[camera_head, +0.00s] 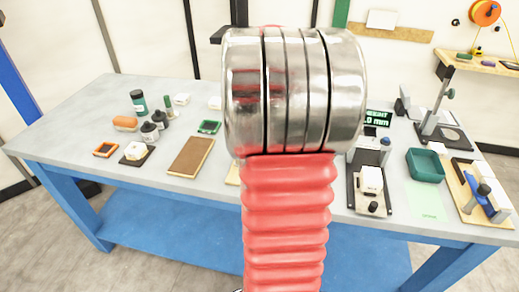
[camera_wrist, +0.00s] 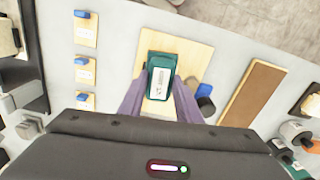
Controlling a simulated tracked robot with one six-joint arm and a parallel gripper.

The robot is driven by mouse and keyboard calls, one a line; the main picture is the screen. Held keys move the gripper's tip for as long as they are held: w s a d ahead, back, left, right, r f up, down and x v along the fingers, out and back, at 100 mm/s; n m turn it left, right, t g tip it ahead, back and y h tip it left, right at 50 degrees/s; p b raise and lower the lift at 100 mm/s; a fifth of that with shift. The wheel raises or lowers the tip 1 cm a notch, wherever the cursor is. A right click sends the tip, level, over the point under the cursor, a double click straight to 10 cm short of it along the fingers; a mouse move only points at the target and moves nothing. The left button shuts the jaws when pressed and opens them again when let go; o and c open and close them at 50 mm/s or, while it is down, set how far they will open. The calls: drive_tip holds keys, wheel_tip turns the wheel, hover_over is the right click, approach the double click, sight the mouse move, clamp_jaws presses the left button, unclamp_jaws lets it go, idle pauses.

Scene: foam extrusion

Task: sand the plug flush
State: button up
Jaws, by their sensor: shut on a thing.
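In the wrist view my gripper (camera_wrist: 161,80) has its two purple-grey fingers on either side of a teal frame-like piece (camera_wrist: 162,58) with a pale, dark-marked face inside it. It is shut on this piece, over a light wooden board (camera_wrist: 198,55). I cannot tell whether the piece touches the board. No separate plug can be made out. A brown-topped board with a pale wooden edge lies to the right in the wrist view (camera_wrist: 255,92) and left of centre in the head view (camera_head: 191,157). In the head view my red arm hides my gripper and the held piece.
Several small boards with blue parts (camera_wrist: 86,72) lie to the left. In the head view, dark bottles (camera_head: 149,132) stand at left, with a clamp fixture (camera_head: 370,180) and green bin (camera_head: 426,165) at right.

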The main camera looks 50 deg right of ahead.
drive_tip(key=shift+r, duration=3.45)
drive_tip(key=shift+w, duration=0.15)
